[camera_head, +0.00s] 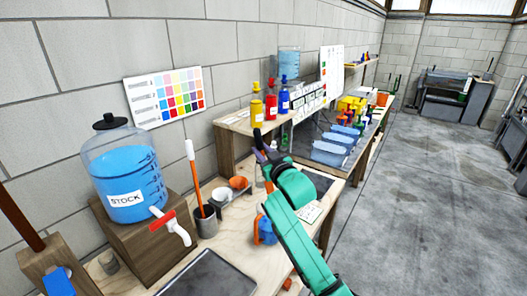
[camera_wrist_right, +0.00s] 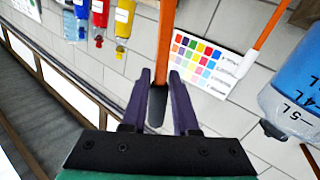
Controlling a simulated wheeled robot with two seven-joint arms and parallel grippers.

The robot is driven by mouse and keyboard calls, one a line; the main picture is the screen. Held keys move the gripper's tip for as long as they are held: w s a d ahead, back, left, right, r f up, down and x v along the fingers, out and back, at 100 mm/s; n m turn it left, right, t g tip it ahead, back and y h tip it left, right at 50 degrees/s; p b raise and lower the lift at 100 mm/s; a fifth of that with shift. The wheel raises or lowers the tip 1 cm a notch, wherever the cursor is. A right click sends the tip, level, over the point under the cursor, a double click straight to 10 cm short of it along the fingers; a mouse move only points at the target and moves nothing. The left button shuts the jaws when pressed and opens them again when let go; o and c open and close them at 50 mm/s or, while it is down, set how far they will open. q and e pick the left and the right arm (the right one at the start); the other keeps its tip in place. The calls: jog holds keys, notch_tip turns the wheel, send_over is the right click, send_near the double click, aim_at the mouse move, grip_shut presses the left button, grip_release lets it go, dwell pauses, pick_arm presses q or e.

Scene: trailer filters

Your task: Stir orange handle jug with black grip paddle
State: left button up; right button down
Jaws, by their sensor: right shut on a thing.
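My right gripper (camera_head: 265,153) is at the end of the green arm, above the bench. In the right wrist view its purple fingers (camera_wrist_right: 159,100) are shut on the black grip (camera_wrist_right: 157,108) of a paddle with an orange shaft (camera_wrist_right: 165,40). The shaft runs out of that view, so its far end is hidden there. In the head view the black grip (camera_head: 257,137) sticks up above the fingers. A blue jug (camera_head: 268,232) with an orange handle (camera_head: 256,226) stands on the bench, partly hidden behind my right arm. My left gripper is not in view.
A grey cup (camera_head: 206,222) holds another orange paddle with a white end (camera_head: 190,150). A stock tank (camera_head: 124,175) with a red tap stands on a wooden block. Colored pump bottles (camera_head: 271,100) stand on a raised shelf behind.

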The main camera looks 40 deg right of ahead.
notch_tip(320, 180, down, 19)
jog(key=b, duration=1.2)
jog(key=shift+a+b, duration=0.15)
jog(key=shift+b, duration=0.15)
jog(key=shift+a+r, duration=0.1)
